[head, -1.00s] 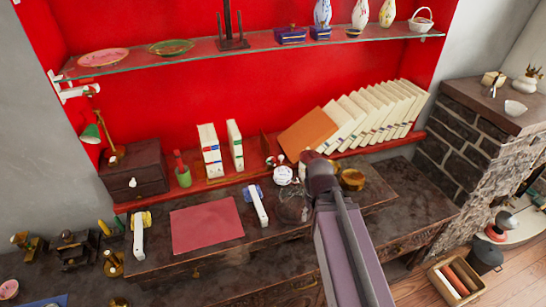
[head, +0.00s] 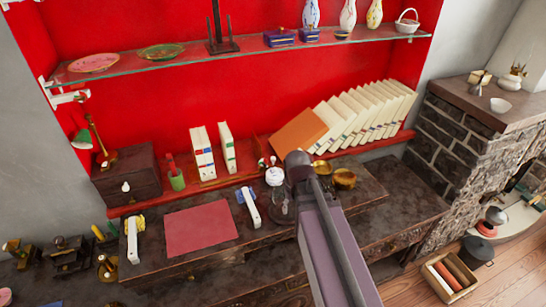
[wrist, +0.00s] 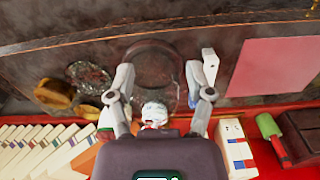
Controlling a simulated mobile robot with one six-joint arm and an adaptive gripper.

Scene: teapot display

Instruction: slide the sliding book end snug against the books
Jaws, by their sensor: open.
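In the head view my arm hides the fingers. I cannot tell whether they touch anything.
A red mat (head: 200,228) lies on the dark desk below the shelf. A white stick-like object (head: 249,208), glassware and brass bowls (head: 343,180) stand near my arm. A glass shelf (head: 240,55) with vases is above.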

